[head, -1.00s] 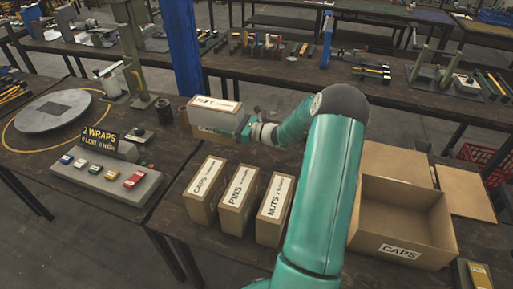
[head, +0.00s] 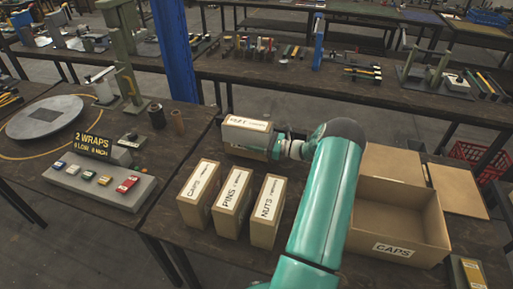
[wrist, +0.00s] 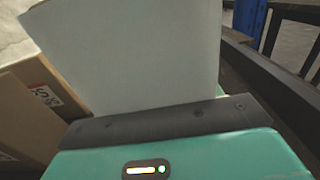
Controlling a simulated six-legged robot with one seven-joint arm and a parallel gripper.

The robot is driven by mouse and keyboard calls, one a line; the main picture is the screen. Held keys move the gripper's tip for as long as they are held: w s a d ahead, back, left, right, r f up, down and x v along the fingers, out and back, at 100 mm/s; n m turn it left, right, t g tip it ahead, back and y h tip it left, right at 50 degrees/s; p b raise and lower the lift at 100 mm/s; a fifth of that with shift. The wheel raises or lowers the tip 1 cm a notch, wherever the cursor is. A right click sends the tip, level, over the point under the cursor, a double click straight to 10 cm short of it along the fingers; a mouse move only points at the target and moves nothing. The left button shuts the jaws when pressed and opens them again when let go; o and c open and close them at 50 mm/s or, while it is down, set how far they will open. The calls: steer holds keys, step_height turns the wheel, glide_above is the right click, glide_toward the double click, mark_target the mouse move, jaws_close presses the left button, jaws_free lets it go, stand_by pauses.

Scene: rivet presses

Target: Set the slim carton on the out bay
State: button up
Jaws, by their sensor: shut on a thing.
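My gripper (head: 274,146) is shut on a slim brown carton (head: 246,135) with a white label on top, its lettering too small to read surely. It is held beyond the row of standing cartons, near the table's far edge; I cannot tell if it touches the table. In the wrist view, a large pale face (wrist: 135,60) fills the space beyond my gripper's dark edge (wrist: 170,122). Three similar cartons stand upright in a row: CAPS (head: 190,205), PINS (head: 228,212) and NUTS (head: 264,222). I see no marking that reads as an out bay.
A large open box labelled CAPS (head: 395,249) stands right of my arm. On the left table are a grey round plate (head: 46,118) inside a yellow ring, a "2 WRAPS" sign (head: 92,144) and a button panel (head: 100,186). A blue post (head: 174,50) rises behind.

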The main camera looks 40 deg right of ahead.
steer(key=shift+f, duration=1.35)
steer(key=shift+f, duration=0.1)
steer(key=o, duration=1.4)
steer(key=shift+f, duration=0.1)
steer(key=v, duration=1.2)
